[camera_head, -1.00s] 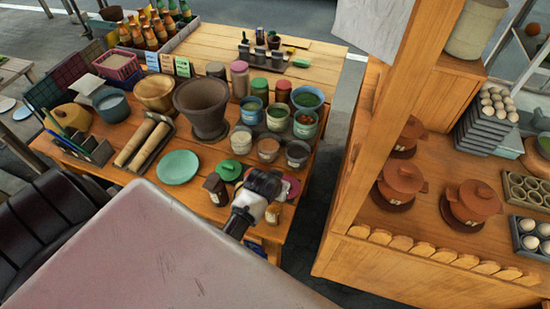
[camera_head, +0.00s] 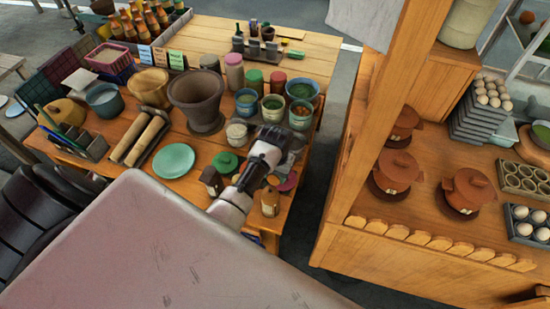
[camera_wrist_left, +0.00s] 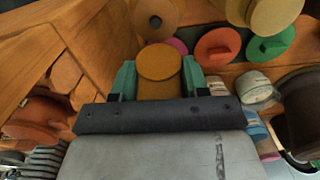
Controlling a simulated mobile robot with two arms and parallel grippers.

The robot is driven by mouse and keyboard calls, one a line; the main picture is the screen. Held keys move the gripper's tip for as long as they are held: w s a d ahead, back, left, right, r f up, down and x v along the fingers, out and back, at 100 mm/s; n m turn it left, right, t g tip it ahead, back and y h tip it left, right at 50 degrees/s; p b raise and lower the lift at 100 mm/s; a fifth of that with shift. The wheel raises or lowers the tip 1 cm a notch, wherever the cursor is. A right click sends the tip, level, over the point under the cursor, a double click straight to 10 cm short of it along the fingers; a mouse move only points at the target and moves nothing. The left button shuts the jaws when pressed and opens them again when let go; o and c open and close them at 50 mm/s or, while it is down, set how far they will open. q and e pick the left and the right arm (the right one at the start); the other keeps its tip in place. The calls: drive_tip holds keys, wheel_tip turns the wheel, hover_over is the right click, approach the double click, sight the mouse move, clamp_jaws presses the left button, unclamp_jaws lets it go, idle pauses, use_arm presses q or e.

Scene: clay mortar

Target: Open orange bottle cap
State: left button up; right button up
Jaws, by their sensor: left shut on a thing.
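My left gripper (camera_head: 272,168) hangs over the front right of the wooden table. In the left wrist view, its green fingers (camera_wrist_left: 158,80) are shut on the orange bottle cap (camera_wrist_left: 159,62), one finger on each side. A small tan-orange bottle (camera_head: 270,203) stands upright on the table just below the gripper in the head view. The gripper hides the cap there, and I cannot tell whether cap and bottle touch. My right gripper is not in view.
A green-lidded jar (camera_head: 225,161), a dark brown jar (camera_head: 211,181) and a pink lid (camera_head: 288,181) are close around the gripper. A large brown mortar (camera_head: 198,100) stands behind. A wooden stall (camera_head: 420,245) with clay pots is to the right, across a gap.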

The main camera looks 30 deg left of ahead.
use_arm(q)
drive_tip(key=shift+s+d+f, duration=0.1)
drive_tip(key=shift+s+f, duration=0.15)
drive_tip(key=shift+f, duration=0.1)
drive_tip(key=o, duration=0.5)
drive_tip(key=shift+o, duration=0.3)
drive_tip(key=shift+w, duration=0.15)
drive_tip(key=shift+r, duration=0.1)
wheel_tip(320, 180, up, 11)
drive_tip(key=shift+w+f+b, duration=0.1)
drive_tip(key=shift+f+b, duration=0.05)
drive_tip(key=shift+b, duration=0.8)
